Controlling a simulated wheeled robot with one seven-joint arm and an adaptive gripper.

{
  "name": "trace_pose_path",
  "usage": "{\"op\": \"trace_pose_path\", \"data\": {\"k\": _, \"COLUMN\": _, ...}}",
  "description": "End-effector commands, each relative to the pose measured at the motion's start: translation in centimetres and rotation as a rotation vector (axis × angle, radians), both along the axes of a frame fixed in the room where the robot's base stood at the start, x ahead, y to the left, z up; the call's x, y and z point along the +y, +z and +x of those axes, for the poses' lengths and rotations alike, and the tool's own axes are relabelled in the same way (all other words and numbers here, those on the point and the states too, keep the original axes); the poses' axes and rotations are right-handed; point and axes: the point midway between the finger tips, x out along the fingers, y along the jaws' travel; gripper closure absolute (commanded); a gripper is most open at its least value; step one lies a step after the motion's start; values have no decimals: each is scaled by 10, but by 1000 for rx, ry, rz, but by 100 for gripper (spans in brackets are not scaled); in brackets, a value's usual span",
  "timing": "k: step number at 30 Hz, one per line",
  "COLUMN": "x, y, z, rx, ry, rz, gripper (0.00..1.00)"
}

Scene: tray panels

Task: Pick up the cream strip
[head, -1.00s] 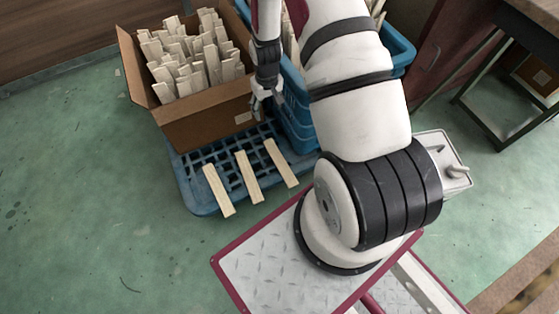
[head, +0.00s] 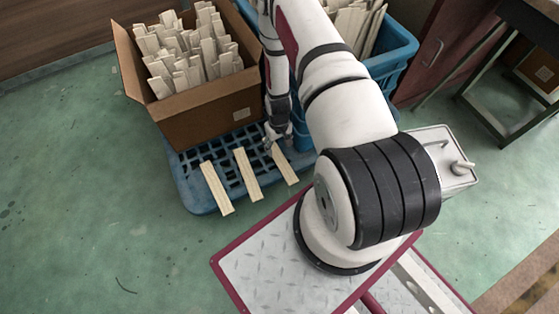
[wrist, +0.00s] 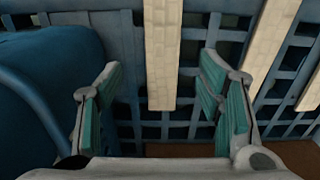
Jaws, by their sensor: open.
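Three cream strips lie side by side on a blue slatted pallet (head: 190,195): a left one (head: 216,187), a middle one (head: 248,174) and a right one (head: 286,168). My gripper (head: 275,143) is at the far end of the right strip, which it partly hides in the head view. In the wrist view my gripper (wrist: 160,88) is open, with teal-padded fingers apart. The right strip (wrist: 162,45) runs between the fingers in that view, touching neither. The middle strip (wrist: 270,38) shows beyond the right finger, and part of the left strip (wrist: 312,90) at the right edge.
An open cardboard box (head: 205,115) full of cream strips stands on the pallet behind the loose strips. A blue crate (head: 395,55) holding more strips stands at the right; a blue surface (wrist: 50,85) is close to the left finger. The green floor (head: 90,220) at left is clear.

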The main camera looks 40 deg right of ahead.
Motion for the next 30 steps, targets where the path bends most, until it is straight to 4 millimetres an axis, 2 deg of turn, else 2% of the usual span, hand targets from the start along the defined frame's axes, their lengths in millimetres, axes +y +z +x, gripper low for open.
{"op": "trace_pose_path", "data": {"k": 8, "x": 1, "y": -15, "z": 0, "rx": 0, "ry": 0, "rz": 0, "gripper": 39}}
{"op": "trace_pose_path", "data": {"k": 18, "x": 3, "y": -58, "z": 1, "rx": 1, "ry": 1, "rz": 0, "gripper": 39}}
{"op": "trace_pose_path", "data": {"k": 26, "x": 3, "y": -60, "z": 1, "rx": 0, "ry": 1, "rz": 0, "gripper": 39}}
{"op": "trace_pose_path", "data": {"k": 30, "x": 3, "y": -60, "z": 1, "rx": 0, "ry": 1, "rz": 0, "gripper": 69}}
